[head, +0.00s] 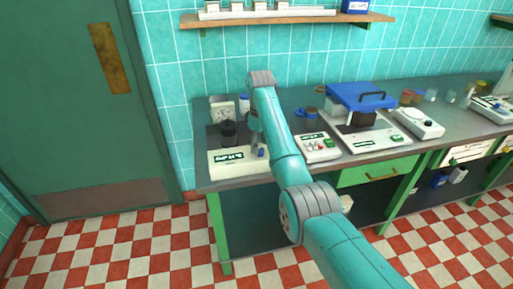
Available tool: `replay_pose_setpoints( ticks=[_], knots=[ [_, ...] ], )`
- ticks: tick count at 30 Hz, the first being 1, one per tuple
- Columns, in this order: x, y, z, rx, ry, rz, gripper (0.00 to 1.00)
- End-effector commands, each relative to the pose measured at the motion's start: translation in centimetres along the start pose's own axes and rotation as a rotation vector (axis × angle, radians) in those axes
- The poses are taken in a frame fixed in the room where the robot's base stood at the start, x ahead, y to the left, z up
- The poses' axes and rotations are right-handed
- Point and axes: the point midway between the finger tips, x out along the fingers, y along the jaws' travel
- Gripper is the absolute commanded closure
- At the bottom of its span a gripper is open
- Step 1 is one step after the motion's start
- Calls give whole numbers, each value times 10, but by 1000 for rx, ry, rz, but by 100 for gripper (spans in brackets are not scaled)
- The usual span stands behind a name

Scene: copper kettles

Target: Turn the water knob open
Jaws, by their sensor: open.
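My teal arm reaches over the left part of the bench and bends down at its far joint. My gripper (258,146) hangs below that joint, partly hidden behind my own arm link. It is small and dark here, and its fingers are hard to make out. It is close to a white device with a green label (232,162) at the bench's front left corner. A small bluish part (261,151) shows at the right of this device, beside my gripper. I cannot tell whether this is the water knob, or whether my gripper touches it. No other water knob is clearly seen.
The grey bench (380,156) also holds a white clock-like box (222,109), a dark jar (228,133), a white panel device (318,148), a blue-lidded machine (361,97) and a scale (419,123). A wooden shelf (290,19) hangs above. The checkered floor is clear at the left.

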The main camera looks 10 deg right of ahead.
Motion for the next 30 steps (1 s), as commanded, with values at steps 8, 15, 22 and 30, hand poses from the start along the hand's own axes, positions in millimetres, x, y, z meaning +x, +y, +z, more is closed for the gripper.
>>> replay_pose_setpoints(
  ticks=[8,15,22,30],
  knots=[
    [17,2,4,0,1,1,40],
    [18,2,4,-1,1,1,40],
    [18,2,4,-1,1,1,98],
    [18,2,4,14,1,1,100]
  ],
)
